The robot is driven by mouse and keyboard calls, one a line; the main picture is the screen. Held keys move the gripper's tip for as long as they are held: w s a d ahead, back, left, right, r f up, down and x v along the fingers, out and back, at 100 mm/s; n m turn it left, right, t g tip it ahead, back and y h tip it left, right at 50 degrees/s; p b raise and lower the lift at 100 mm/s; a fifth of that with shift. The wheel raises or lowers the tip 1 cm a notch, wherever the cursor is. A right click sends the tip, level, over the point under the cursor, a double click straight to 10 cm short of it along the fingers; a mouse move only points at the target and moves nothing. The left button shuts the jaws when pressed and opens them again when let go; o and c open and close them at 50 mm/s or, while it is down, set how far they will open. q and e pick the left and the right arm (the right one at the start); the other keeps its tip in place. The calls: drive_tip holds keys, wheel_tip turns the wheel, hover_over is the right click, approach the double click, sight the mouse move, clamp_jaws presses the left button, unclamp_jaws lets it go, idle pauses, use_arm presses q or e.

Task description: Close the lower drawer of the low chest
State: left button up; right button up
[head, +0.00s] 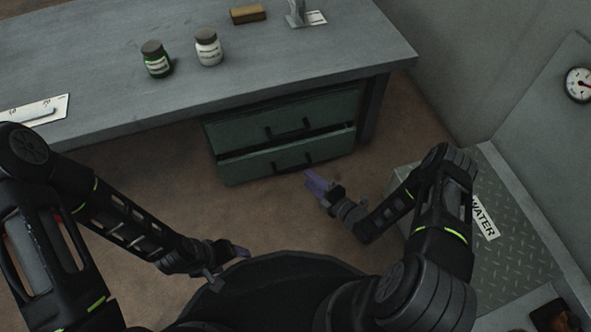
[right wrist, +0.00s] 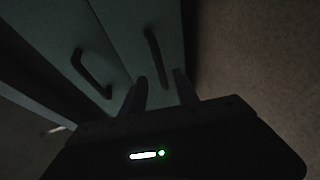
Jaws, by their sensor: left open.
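The low chest (head: 222,127) is dark green and stands under the workbench. Its lower drawer (head: 240,172) stands out a little, with a dark gap above its front. The lower drawer's black handle (head: 292,160) also shows in the right wrist view (right wrist: 155,57). The upper drawer (head: 240,130) looks shut; its handle (right wrist: 90,72) is at left in the right wrist view. My right gripper (head: 312,182) is in front of the lower drawer's right part, its fingers apart and empty (right wrist: 162,88). I cannot tell whether it touches the drawer. My left gripper (head: 230,262) is open, low and away from the chest.
The grey workbench (head: 110,85) overhangs the chest and carries a green jar (head: 156,60), a white-labelled jar (head: 208,48) and a brown block (head: 248,14). A metal plate platform (head: 500,210) marked WATER stands at right. Brown floor (head: 150,200) in front of the chest is clear.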

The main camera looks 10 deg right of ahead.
sight(296, 167)
drive_tip(key=shift+w, duration=0.1)
drive_tip(key=b+x, duration=0.3)
drive_tip(key=x, duration=0.4)
drive_tip(key=shift+w+a+f, duration=0.1)
drive_tip(key=shift+w+a, duration=0.1)
drive_tip(key=shift+w, duration=0.05)
clamp_jaws()
idle(0.4)
idle(1.1)
